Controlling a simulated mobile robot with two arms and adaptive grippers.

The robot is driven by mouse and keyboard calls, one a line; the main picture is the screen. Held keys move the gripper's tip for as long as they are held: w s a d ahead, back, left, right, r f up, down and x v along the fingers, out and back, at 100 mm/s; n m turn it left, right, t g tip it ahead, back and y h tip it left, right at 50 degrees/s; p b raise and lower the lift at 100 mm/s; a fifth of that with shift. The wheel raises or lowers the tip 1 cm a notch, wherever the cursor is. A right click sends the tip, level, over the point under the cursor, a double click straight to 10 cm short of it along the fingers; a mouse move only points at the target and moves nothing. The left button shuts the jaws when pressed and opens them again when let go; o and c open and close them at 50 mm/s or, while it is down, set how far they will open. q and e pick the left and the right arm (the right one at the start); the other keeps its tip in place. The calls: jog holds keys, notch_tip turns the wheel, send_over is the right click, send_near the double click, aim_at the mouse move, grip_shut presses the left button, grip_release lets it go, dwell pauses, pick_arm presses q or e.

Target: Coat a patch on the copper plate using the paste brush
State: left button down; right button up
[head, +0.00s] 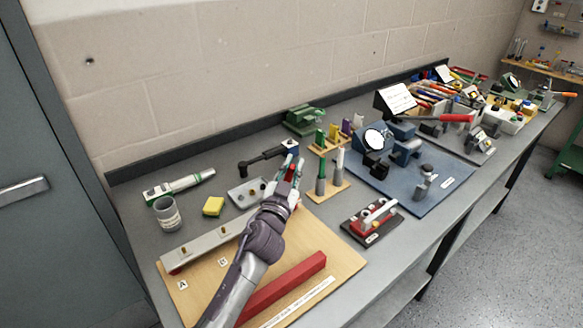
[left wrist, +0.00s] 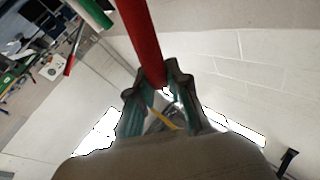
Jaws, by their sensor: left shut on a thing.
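My left gripper (head: 291,172) is above the back edge of the wooden board, beside the grey tray. In the left wrist view, my left gripper (left wrist: 152,88) is shut on a red rod-like handle (left wrist: 141,42), which looks like the paste brush's handle. The brush's bristles cannot be made out. A grey labelled jar (head: 167,213) stands open at the left of the bench. On the wooden board (head: 335,243) lie a pale bar (head: 205,243) with brass studs and a red bar (head: 285,286). I cannot clearly make out a copper plate. My right gripper is not in view.
A yellow block (head: 213,206) and a green-and-white tool (head: 179,186) lie near the jar. A wooden stand with upright tools (head: 334,183), a red-and-black fixture (head: 370,221) and a blue mat (head: 450,177) are to the right.

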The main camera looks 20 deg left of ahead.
pick_arm(q)
jog(key=shift+s+a, duration=0.5)
jog(key=shift+s, duration=0.1)
jog(key=shift+w+d, duration=0.1)
jog(key=shift+w+d, duration=0.4)
jog(key=shift+w, duration=0.15)
jog(key=shift+s, duration=0.1)
